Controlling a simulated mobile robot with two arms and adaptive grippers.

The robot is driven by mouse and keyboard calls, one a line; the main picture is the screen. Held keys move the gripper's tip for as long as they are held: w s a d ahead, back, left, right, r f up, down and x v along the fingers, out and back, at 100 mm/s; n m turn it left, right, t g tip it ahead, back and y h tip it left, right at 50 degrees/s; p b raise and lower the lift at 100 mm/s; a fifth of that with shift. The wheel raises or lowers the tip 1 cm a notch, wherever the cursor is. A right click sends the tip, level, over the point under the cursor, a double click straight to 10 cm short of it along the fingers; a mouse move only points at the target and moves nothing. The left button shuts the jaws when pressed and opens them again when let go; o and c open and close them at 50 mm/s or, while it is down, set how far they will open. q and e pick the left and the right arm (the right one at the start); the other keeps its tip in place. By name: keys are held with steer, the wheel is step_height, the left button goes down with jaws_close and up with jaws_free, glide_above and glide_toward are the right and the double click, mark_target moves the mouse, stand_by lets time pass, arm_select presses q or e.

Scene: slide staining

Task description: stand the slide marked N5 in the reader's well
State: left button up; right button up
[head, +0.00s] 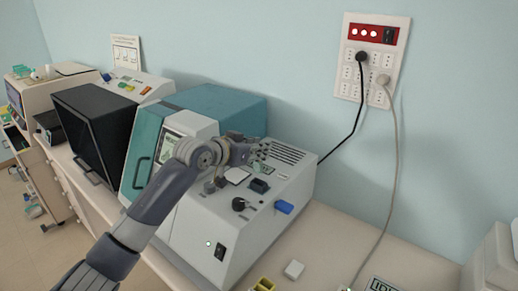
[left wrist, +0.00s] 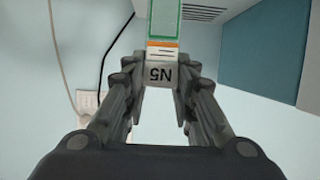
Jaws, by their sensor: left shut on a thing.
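The slide marked N5 (left wrist: 162,70) shows in the left wrist view with its white label between my fingertips. The label reads upside down there, with an orange stripe and a green-edged pane beyond it. My left gripper (left wrist: 160,88) is shut on the label end. In the head view my left gripper (head: 256,151) is over the top of the white and teal machine (head: 268,222), which looks like the reader. The slide is small there, and I cannot make out the well or whether the slide touches anything. My right gripper is not in view.
A black knob (head: 239,204), a dark block (head: 260,185) and a blue part (head: 284,207) are on the machine's top. A black-fronted box (head: 95,130) stands to its left. A wall socket panel (head: 372,60) has two cables.

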mark_target(257, 163)
arm_select(q)
steer(key=shift+f, duration=0.35)
steer(key=shift+w+d+f+b, duration=0.1)
steer(key=shift+f+b, duration=0.2)
steer(key=shift+b, duration=0.15)
step_height(257, 163, down, 3)
steer(key=b, duration=0.2)
steer(key=shift+w+r+b, duration=0.1)
steer(key=shift+r+b, duration=0.1)
steer(key=shift+b, duration=0.1)
steer(key=shift+f+b, duration=0.5)
steer(key=shift+f, duration=0.05)
steer(key=shift+d+f+b, duration=0.1)
steer(key=shift+f+b, duration=0.6)
steer(key=shift+b, duration=0.05)
steer(key=shift+f, duration=0.4)
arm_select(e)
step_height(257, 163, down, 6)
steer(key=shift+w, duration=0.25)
